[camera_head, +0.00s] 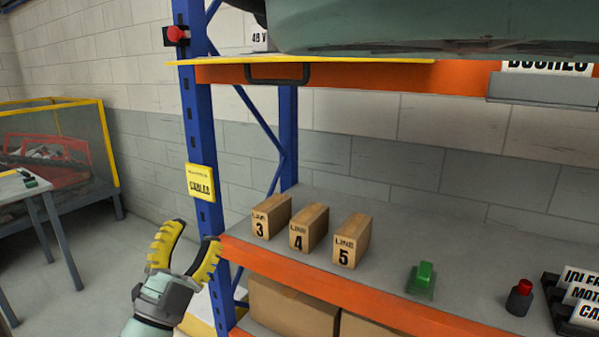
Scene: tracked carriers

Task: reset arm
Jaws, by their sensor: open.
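My gripper (188,254) is at the lower left of the head view, with its two yellow and black fingers spread apart. It is open and nothing shows between the fingers. It stands in front of the left end of the shelf (388,228), close to the blue upright (197,130) and the shelf's orange front edge. I cannot tell whether a finger touches the rack. The rest of my arm is cut off by the bottom of the picture.
On the shelf stand boxes labelled 3 (271,216), 4 (309,228) and 5 (350,241), a green block (422,279), a red-topped black item (520,298) and signs (583,292). An orange beam (380,74) runs above. A table (22,190) and yellow-framed enclosure (105,150) stand left; floor between is clear.

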